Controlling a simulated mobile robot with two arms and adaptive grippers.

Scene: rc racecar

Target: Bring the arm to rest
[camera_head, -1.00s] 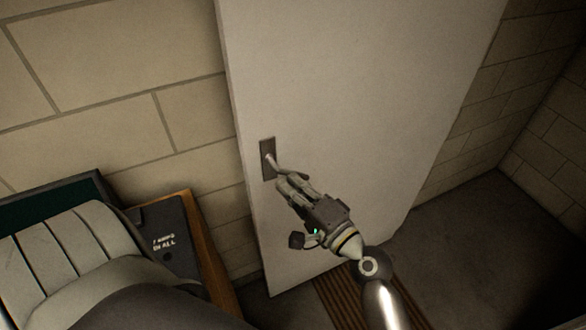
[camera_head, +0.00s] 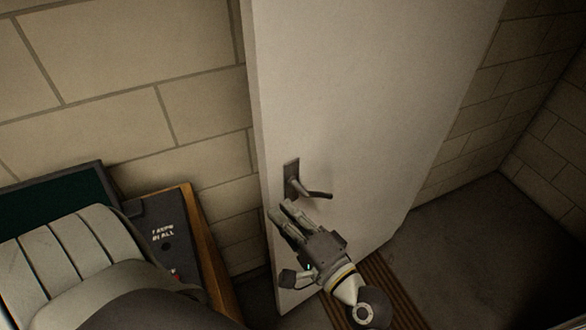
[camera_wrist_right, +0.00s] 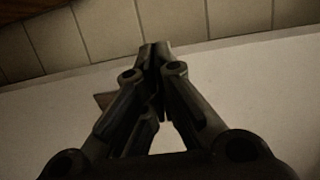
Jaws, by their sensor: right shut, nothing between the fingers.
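My right gripper (camera_head: 283,211) is shut and empty, just below and apart from the door handle in the head view. In the right wrist view its fingers (camera_wrist_right: 154,50) meet in front of the pale door. The dark lever handle (camera_head: 312,192) sits on a plate on the white door (camera_head: 370,100) and points right. In the right wrist view only a brown corner, perhaps the handle plate, shows behind the fingers. My left gripper is not in view.
A block wall (camera_head: 120,70) stands at the left and another at the right. A dark case with white lettering (camera_head: 165,240) lies at the lower left beside a wooden edge. A ribbed strip (camera_head: 390,285) lies on the floor by the door. Dark floor (camera_head: 470,240) is clear at the right.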

